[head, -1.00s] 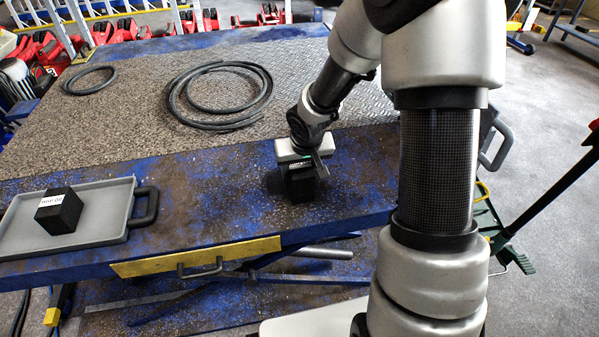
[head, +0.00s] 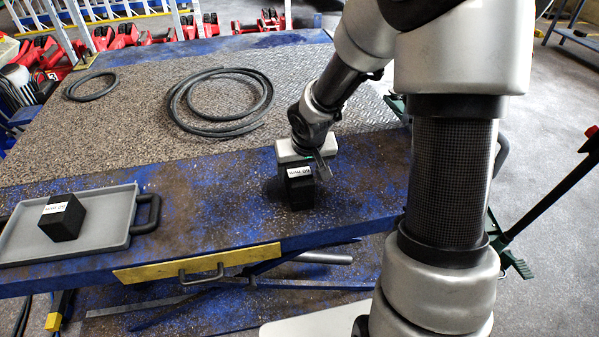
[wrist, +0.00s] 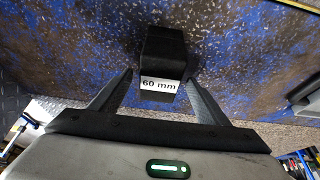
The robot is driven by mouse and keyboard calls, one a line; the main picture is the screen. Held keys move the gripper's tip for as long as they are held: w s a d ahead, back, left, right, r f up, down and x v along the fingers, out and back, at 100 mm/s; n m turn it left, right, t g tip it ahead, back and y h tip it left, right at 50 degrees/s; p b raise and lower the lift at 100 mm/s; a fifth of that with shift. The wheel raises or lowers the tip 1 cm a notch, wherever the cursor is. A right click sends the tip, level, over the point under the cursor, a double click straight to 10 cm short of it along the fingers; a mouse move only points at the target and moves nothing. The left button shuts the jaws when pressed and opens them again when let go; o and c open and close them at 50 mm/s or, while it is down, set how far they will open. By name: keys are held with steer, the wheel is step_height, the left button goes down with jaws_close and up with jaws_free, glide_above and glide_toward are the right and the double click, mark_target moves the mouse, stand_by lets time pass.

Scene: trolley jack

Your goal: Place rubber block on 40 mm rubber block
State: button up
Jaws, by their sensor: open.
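A black rubber block (head: 299,192) stands upright on the blue table under my gripper (head: 305,167). Its white label reads 60 mm in the wrist view (wrist: 160,85). It looks tall in the head view; I cannot tell whether it is one block or two stacked. My gripper is open, with a finger on either side of the block's labelled end in the wrist view (wrist: 160,77). Another black block (head: 63,220) sits in the grey tray (head: 117,220) at the left; its label is too small to read surely.
The blue table (head: 215,205) has a patterned mat (head: 130,130) with a large coiled hose (head: 222,130) and a small black ring (head: 90,86). The tray's black handle (head: 148,213) points towards the block. Bare table lies between tray and block. A yellow-fronted drawer (head: 150,271) is below.

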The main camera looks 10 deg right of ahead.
steer(key=p+v, duration=0.3)
steer(key=v, duration=0.5)
steer(key=shift+s+r, duration=0.1)
steer(key=shift+r, duration=0.05)
